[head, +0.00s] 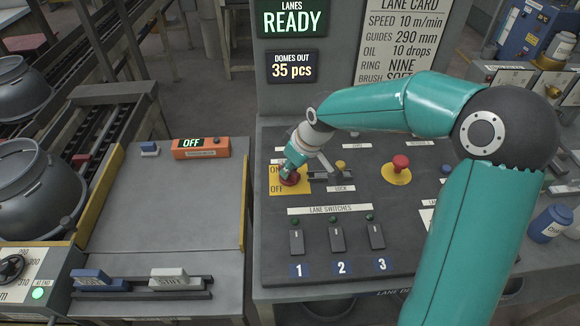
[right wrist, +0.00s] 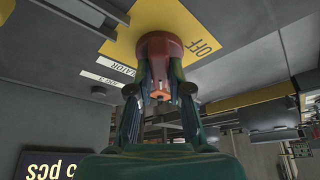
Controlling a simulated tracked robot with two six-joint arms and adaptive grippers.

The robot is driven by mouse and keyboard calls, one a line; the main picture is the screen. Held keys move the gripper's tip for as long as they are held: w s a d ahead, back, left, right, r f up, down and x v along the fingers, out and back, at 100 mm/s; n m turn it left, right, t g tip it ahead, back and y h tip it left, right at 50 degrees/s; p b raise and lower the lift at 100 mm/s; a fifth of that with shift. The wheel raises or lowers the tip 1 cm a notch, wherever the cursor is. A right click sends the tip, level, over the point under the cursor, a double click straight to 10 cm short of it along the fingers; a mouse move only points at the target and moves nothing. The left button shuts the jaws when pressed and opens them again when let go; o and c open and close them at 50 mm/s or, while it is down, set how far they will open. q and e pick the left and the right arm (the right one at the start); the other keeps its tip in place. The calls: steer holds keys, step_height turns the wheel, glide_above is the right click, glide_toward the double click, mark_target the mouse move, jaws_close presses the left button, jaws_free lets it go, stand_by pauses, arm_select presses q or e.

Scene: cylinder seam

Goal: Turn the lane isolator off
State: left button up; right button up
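The lane isolator is a red rotary knob (head: 289,180) on a yellow plate (head: 276,188) marked ON and OFF, at the upper left of the grey control panel. My right gripper (head: 291,170) reaches down onto it and hides part of it. In the right wrist view, the two fingers (right wrist: 160,80) close on opposite sides of the red knob (right wrist: 159,44), with its orange part between them. The OFF mark on the yellow plate (right wrist: 205,30) shows beside the knob. Which mark the knob points to cannot be told. My left gripper is not in view.
A red mushroom button (head: 401,162) stands right of the isolator. Lane switches 1, 2 and 3 (head: 337,239) are in front. An orange box (head: 201,148) showing OFF sits on the left bench. A screen (head: 291,20) reads LANES READY. A bottle (head: 550,222) stands at right.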

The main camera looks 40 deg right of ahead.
jaws_close()
steer(key=shift+n, duration=0.5)
steer(key=shift+d+n+y, duration=0.1)
steer(key=shift+n+y, duration=0.4)
steer(key=shift+n, duration=0.5)
steer(key=n+g+y+b, duration=0.1)
steer(key=n, duration=0.2)
steer(key=shift+w+b, duration=0.15)
steer(key=shift+b, duration=0.2)
steer(key=n+g+y, duration=0.1)
steer(key=n, duration=0.3)
steer(key=shift+d, duration=0.1)
steer(key=n+g, duration=0.1)
steer(key=n, duration=0.2)
steer(key=shift+w+r+n+g, duration=0.1)
steer(key=shift+n+g, duration=0.2)
steer(key=shift+n, duration=0.1)
steer(key=n+g+p, duration=0.1)
steer(key=n, duration=0.3)
steer(key=shift+w+g+p, duration=0.1)
steer(key=shift+g+p, duration=0.2)
steer(key=shift+p, duration=0.1)
